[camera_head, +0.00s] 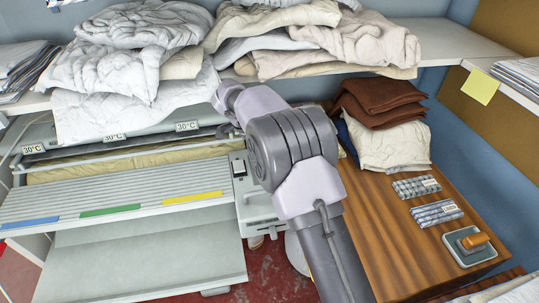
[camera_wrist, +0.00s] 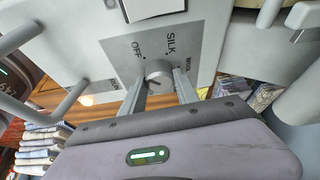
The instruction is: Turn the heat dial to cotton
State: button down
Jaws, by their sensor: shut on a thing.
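In the wrist view the grey round heat dial (camera_wrist: 159,71) sits on a metal plate (camera_wrist: 125,55) marked OFF, SILK and a partly hidden word starting with W. No cotton label can be seen. My gripper (camera_wrist: 159,82) is shut on the dial, one finger on each side of it. Where the dial points is too small to tell. In the head view my arm hides the dial and my gripper. The rotary ironer (camera_head: 110,200) stands at the left, with 30°C tags and blue, green and yellow strips along its slatted front.
Folded white laundry (camera_head: 130,50) lies on the shelf above the ironer, close to my arm. A wooden cabinet (camera_head: 390,225) at the right holds folded cloths, two striped packs and a stamp-like object (camera_head: 470,243). Red floor (camera_head: 262,270) shows below the ironer.

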jog(key=shift+m, duration=0.3)
dwell(0.4)
jog(key=c, duration=0.9)
grip_release()
jog(key=shift+r, duration=0.1)
jog(key=p+v, duration=0.3)
jog(key=v, duration=0.4)
jog(key=shift+a+r+p, duration=0.15)
jog(key=shift+a+p, duration=0.05)
jog(key=shift+p, duration=0.1)
